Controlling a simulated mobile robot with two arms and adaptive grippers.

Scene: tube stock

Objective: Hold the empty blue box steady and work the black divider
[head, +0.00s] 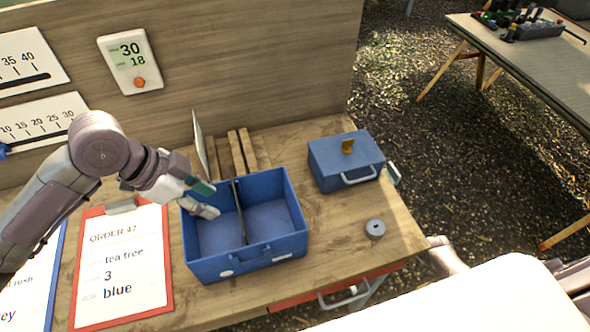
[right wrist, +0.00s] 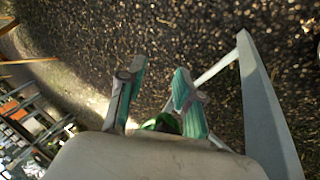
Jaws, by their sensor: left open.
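The open blue box (head: 212,268) stands on the wooden bench, with no goods showing inside. The thin black divider (head: 240,215) stands upright across it, splitting it into a left and a right compartment. My left gripper (head: 208,200) is open at the box's left back part, its fingers over the left compartment, left of the divider. I cannot tell whether it touches the box wall. My right gripper (right wrist: 156,76) is open and empty in the right wrist view, over gravelly ground, away from the box. Its fingers are not clear in the head view.
A closed blue box (head: 330,160) with a yellow catch stands back right. A small grey round piece (head: 375,229) lies near the bench's right edge. An order clipboard (head: 122,262) lies left of the open box. Wooden slats and an upright panel stand behind it.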

